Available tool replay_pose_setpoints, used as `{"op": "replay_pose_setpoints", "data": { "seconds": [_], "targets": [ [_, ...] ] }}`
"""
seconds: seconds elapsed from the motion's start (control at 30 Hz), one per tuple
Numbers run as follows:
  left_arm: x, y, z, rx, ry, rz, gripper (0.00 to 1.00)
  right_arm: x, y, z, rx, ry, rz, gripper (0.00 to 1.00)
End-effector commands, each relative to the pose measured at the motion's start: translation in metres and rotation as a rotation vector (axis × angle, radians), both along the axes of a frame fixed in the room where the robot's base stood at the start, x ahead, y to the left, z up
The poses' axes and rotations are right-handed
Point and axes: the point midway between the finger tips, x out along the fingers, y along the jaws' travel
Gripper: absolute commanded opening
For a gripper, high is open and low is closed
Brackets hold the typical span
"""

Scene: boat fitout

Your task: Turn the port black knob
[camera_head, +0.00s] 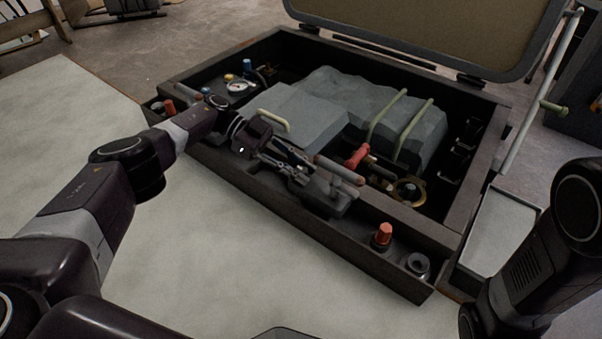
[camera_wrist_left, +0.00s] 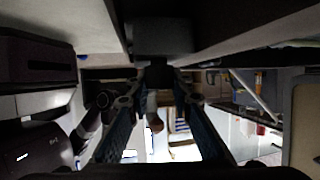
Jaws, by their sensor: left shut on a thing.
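My left gripper (camera_head: 303,172) reaches into the open hatch from the left, at a dark control unit with grey levers (camera_head: 340,178) along the near edge. Its fingers are closed on a small dark part, which I take to be the port black knob. In the left wrist view a dark part (camera_wrist_left: 158,62) lies at the tips of my left gripper (camera_wrist_left: 158,82). The fingers hide most of the knob in the head view, so its turn angle cannot be told. My right arm shows at the lower right, but its gripper is out of view.
A red handle (camera_head: 358,157) is close behind the levers. A red-orange knob (camera_head: 382,235) and a grey round fitting (camera_head: 418,264) sit on the near ledge to the right. A grey engine block (camera_head: 345,95) fills the hatch. The raised lid (camera_head: 430,30) stands behind.

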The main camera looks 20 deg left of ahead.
Motion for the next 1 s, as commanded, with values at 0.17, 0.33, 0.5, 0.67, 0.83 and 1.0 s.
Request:
{"op": "replay_pose_setpoints", "data": {
  "seconds": [0.17, 0.33, 0.5, 0.67, 0.83, 1.0],
  "targets": [
    [-0.001, -0.002, 0.000, -0.001, 0.000, -0.005, 0.00, 0.000, 0.000, 0.000, 0.000, 0.000, 0.000, 0.34],
    [-0.001, -0.003, -0.001, -0.001, 0.001, -0.006, 0.00, 0.000, 0.000, 0.000, 0.000, 0.000, 0.000, 0.34],
    [-0.001, -0.002, 0.000, -0.001, 0.000, -0.005, 0.38, 0.000, 0.000, 0.000, 0.000, 0.000, 0.000, 0.34],
    [-0.001, -0.002, 0.000, -0.001, 0.001, -0.004, 0.38, 0.000, 0.000, 0.000, 0.000, 0.001, 0.000, 0.34],
    [0.000, -0.001, 0.002, -0.001, -0.001, -0.004, 0.38, 0.003, -0.001, 0.000, 0.002, 0.006, -0.001, 0.34],
    [0.000, -0.001, 0.017, -0.001, -0.003, -0.005, 0.38, 0.002, 0.000, 0.000, 0.001, 0.004, 0.000, 0.34]
  ]
}}
